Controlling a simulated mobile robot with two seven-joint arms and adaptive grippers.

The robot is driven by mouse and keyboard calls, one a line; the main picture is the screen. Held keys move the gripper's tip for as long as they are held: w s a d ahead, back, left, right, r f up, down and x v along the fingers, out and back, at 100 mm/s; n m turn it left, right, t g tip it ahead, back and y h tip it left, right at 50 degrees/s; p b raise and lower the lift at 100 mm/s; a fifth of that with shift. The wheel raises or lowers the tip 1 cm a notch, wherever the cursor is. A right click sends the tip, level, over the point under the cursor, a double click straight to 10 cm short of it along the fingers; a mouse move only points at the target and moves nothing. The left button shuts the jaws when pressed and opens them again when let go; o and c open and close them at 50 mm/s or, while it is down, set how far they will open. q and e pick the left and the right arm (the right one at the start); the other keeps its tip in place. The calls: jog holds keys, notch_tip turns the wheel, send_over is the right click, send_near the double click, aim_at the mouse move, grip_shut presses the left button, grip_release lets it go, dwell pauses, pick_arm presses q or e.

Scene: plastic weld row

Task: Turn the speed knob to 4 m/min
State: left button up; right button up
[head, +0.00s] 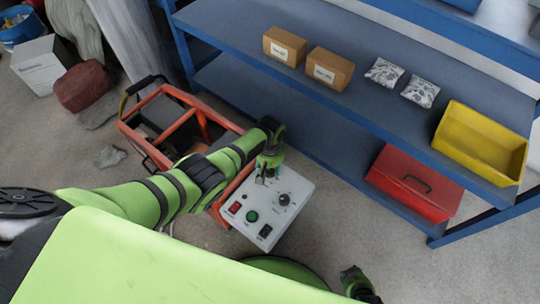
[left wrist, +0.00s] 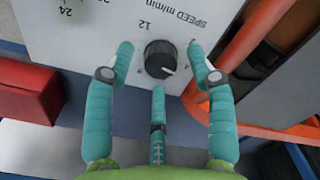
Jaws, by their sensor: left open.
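The black speed knob (left wrist: 160,59) sits on a white control panel (left wrist: 105,70), with the upside-down label "SPEED m/min" and a 12 printed beside it. Its pale pointer mark is at the lower right in the left wrist view. My left gripper (head: 266,176) is open above the panel, which also shows in the head view (head: 287,222). Its teal fingers stand around the knob, two at the sides and one below, with gaps visible. The gripper hides the speed knob in the head view. Part of my right gripper (head: 360,285) shows at the bottom; its jaw state is unclear.
The panel carries another dark knob (head: 284,199), a green button (head: 252,216) and switches. An orange frame (head: 180,128) stands beside it. A blue shelf (head: 365,103) behind holds boxes, bags and a yellow bin (head: 482,142); a red case (head: 412,184) sits below.

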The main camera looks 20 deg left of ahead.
aim_at(270, 171)
pick_arm(q)
notch_tip(270, 171, up, 11)
dwell(0.5)
dwell(0.4)
